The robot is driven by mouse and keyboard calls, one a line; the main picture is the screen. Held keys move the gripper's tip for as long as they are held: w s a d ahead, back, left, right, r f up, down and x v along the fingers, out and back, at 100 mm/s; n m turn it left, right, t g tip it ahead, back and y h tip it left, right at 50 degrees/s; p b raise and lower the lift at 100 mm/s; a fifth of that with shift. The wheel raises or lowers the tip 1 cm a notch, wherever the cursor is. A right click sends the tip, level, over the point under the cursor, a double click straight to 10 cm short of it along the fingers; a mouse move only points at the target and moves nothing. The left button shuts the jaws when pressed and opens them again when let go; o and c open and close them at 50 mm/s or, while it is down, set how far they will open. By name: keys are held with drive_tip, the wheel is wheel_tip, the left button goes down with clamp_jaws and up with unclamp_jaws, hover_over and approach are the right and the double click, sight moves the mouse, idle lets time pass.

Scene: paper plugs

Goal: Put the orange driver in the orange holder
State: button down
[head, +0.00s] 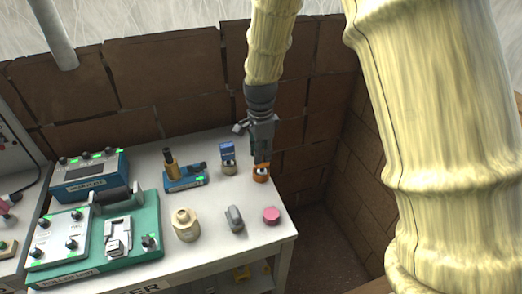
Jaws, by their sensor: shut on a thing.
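In the head view my gripper (262,152) points straight down over the right back part of the white table. It is shut on a narrow dark piece that I take for the orange driver, mostly hidden by the fingers. A small orange piece (261,174) with a pale and dark face, seemingly the orange holder, sits on the table directly below the fingertips. The fingertips are at or just above its top. Whether the driver is inside the holder or only over it, I cannot tell.
A blue piece (227,150) stands just left of my gripper. Further left are a blue base with a yellow part (185,180) and a teal device (150,215). A beige knob (186,225), grey piece (235,218) and pink disc (271,215) stand in front. Brown wall panels (195,95) rise behind.

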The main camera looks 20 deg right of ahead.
drive_tip(key=c, duration=1.2)
unclamp_jaws()
wheel_tip(320, 180, up, 12)
drive_tip(key=b, duration=0.2)
drive_tip(key=shift+r, duration=0.1)
